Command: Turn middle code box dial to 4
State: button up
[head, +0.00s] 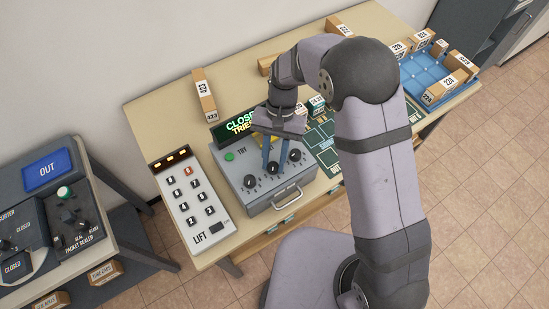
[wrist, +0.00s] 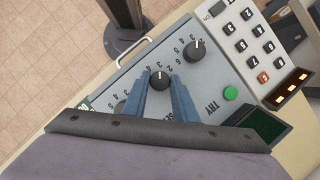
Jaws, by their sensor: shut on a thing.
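The code box (head: 236,172) is a grey box with three black dials, a green TRY button (head: 229,156) and a front handle. My gripper (head: 273,166) points down at the middle dial. In the wrist view its two blue fingers are shut on the middle dial (wrist: 160,80), one on each side. A white mark shows on this dial's top, but I cannot tell which number it points to. A lit display (head: 238,125) behind the box reads CLOSED and TRIES.
A white LIFT keypad (head: 188,205) stands close to the left of the box. A green board (head: 326,150) lies to its right, partly behind my arm. A blue tray (head: 428,72) with several numbered boxes is at the far right. A numbered box (head: 204,98) stands behind.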

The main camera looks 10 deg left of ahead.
jog(key=n+h, duration=0.1)
jog(key=n, duration=0.2)
jog(key=shift+a+n, duration=0.15)
jog(key=shift+n, duration=0.25)
jog(key=shift+a+n+t+h, duration=0.1)
jog(key=shift+n+t+h, duration=0.55)
jog(key=shift+n, duration=1.15)
jog(key=shift+h, duration=0.25)
jog(key=o, duration=1)
jog(key=shift+o, duration=0.2)
jog(key=shift+w+a+r+b, duration=0.15)
jog(key=shift+r+b, duration=0.15)
jog(key=shift+r, duration=0.15)
jog(key=b+v, duration=0.2)
jog(key=v, duration=0.4)
jog(key=shift+r, duration=0.2)
